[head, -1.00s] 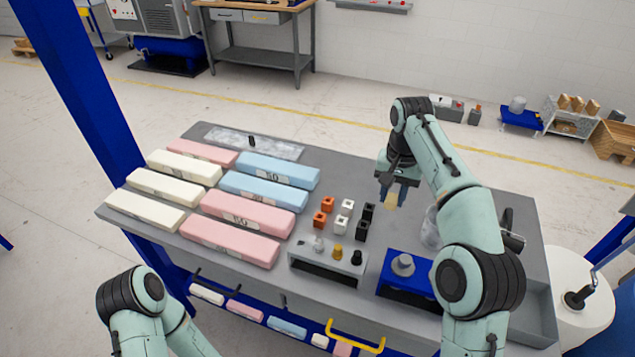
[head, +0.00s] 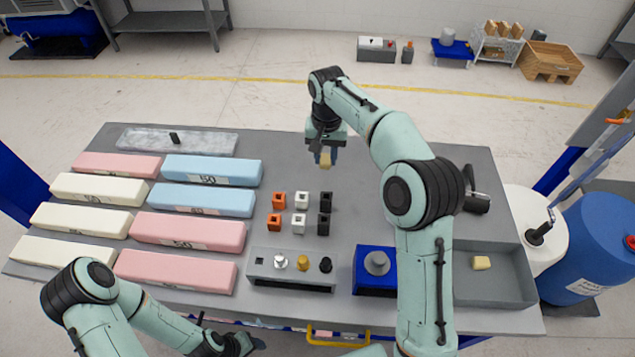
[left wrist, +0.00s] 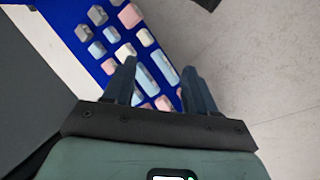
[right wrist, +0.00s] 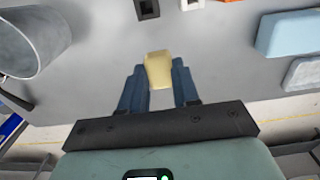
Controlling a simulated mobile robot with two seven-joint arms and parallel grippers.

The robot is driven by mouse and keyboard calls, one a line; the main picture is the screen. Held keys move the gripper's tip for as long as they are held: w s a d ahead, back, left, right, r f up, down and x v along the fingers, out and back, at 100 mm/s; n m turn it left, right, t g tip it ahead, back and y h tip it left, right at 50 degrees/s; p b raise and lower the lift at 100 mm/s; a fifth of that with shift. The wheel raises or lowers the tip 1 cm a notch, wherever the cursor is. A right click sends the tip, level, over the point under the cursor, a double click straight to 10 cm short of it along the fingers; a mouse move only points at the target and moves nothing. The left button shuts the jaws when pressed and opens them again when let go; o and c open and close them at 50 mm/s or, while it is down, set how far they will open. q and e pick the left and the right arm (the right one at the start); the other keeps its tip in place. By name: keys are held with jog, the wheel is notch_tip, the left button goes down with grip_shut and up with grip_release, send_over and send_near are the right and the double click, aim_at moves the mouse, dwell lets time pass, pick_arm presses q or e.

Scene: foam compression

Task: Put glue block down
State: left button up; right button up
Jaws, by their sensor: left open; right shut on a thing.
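The glue block is a small yellowish block (head: 325,163) held between the fingertips of my right gripper (head: 322,155), above the grey table (head: 390,155) behind the small cubes. It also shows in the right wrist view (right wrist: 159,70), sticking out past the shut fingers. I cannot tell how high it is over the table. My left gripper (head: 245,345) is at the lower edge of the head view, in front of the table. In the left wrist view its fingers (left wrist: 160,88) are apart and empty.
Foam blocks in pink (head: 187,231), blue (head: 212,170) and cream lie at left. Orange (head: 279,199), white and black cubes stand mid-table, behind a grey holder (head: 265,268) and a blue stand (head: 370,280). A grey tray (head: 500,250) at right holds another yellowish block (head: 482,263).

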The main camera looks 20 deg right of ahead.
jog(key=f, duration=1.1)
jog(key=shift+w+f, duration=0.2)
jog(key=shift+f, duration=0.2)
jog(key=shift+f, duration=0.2)
jog(key=o, duration=1)
